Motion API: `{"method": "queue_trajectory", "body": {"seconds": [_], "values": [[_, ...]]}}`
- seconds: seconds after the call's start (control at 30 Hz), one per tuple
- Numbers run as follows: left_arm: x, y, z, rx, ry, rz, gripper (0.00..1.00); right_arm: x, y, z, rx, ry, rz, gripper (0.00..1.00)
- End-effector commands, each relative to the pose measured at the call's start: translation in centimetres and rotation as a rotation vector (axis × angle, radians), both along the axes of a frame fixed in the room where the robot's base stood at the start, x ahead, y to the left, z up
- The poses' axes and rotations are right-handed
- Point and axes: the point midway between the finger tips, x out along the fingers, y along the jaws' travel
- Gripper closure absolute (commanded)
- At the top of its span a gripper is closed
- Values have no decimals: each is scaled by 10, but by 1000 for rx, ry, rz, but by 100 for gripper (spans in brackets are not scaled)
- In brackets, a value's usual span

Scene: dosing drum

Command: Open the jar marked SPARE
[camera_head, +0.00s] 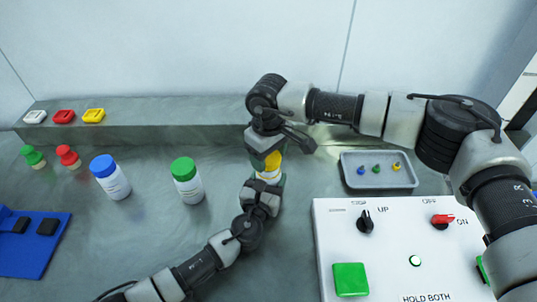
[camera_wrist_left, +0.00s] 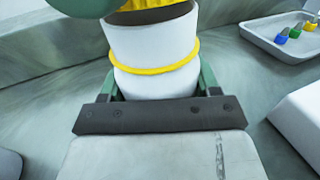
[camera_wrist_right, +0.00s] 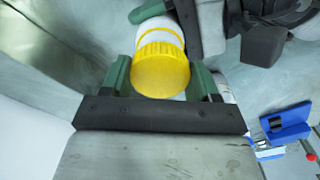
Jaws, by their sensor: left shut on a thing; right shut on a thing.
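A white jar (camera_head: 269,174) with a yellow lid (camera_head: 274,160) stands upright between my grippers in the head view. Its marking cannot be read. My left gripper (camera_head: 266,183) is shut on the white body from the front; the left wrist view shows the body (camera_wrist_left: 152,50) with a yellow band between the green fingers. My right gripper (camera_head: 267,157) is above it, shut on the yellow lid. The right wrist view shows the ribbed lid (camera_wrist_right: 160,70) between its fingers.
A green-lidded jar (camera_head: 187,182) and a blue-lidded jar (camera_head: 110,178) stand to the left. A grey tray (camera_head: 350,182) with small coloured pieces and a white control panel (camera_head: 390,270) lie right. A raised ledge (camera_head: 180,115) runs behind, bearing coloured blocks. A blue holder (camera_head: 30,262) is front left.

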Motion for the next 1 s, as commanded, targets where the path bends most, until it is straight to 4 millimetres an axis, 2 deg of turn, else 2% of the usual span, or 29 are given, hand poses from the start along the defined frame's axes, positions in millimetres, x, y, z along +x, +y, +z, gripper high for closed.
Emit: {"method": "queue_trajectory", "body": {"seconds": [0.17,0.4,0.63,0.67,0.83,1.0], "values": [[0,0,0,0,0,0,100,1,0,9,1,-2,0,68],[0,0,0,0,0,0,100,1,0,38,-1,-2,-1,68],[0,0,0,0,0,0,100,0,0,40,-1,-1,-1,68],[0,0,0,0,0,0,33,0,0,40,-1,-1,-1,68],[0,0,0,0,0,0,8,0,0,40,0,0,0,68],[0,0,0,0,0,0,8,0,0,40,0,0,0,68]]}}
